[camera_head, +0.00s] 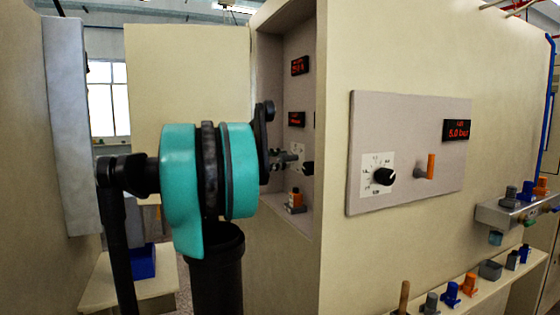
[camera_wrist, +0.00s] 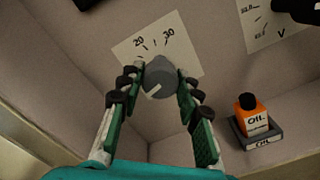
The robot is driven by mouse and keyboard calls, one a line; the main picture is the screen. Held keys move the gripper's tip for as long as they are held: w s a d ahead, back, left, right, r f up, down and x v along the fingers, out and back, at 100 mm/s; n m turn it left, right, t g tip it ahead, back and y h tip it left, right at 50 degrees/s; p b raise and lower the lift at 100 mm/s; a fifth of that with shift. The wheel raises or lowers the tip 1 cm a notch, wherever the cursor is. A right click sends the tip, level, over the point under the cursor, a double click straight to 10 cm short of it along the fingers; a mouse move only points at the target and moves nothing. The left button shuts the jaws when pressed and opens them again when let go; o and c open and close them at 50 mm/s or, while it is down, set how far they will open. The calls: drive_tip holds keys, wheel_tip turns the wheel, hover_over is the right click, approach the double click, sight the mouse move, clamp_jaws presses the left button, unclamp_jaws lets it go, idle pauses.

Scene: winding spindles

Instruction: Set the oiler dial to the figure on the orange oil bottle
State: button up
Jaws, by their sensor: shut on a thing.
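The grey dial knob (camera_wrist: 160,78) sits on a white scale plate (camera_wrist: 186,53) where the figures 20 and 30 can be read. Its white pointer line lies at the lower left of its face in the wrist view. My gripper (camera_wrist: 161,82) has its two green-and-black fingers shut on the knob, one on each side. In the head view my gripper (camera_head: 285,160) reaches into the recess. The orange oil bottle (camera_wrist: 252,112) stands upright in a grey holder marked OIL, right of the knob; it also shows in the head view (camera_head: 296,200). Its label figure is too small to read.
A second white scale plate marked V (camera_wrist: 262,25) with a black knob (camera_wrist: 297,8) is at the upper right. Red displays (camera_head: 299,66) hang in the recess. Outside, a grey panel (camera_head: 410,190) carries a black knob and an orange lever. The recess walls are close around my gripper.

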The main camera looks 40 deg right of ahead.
drive_tip(key=shift+m, duration=0.3)
drive_tip(key=m, duration=0.8)
drive_tip(key=shift+m, duration=0.4)
drive_tip(key=m, duration=0.4)
drive_tip(key=shift+m, duration=2.1)
drive_tip(key=o, duration=1.1)
drive_tip(key=shift+o, duration=0.2)
drive_tip(key=shift+a, duration=0.15)
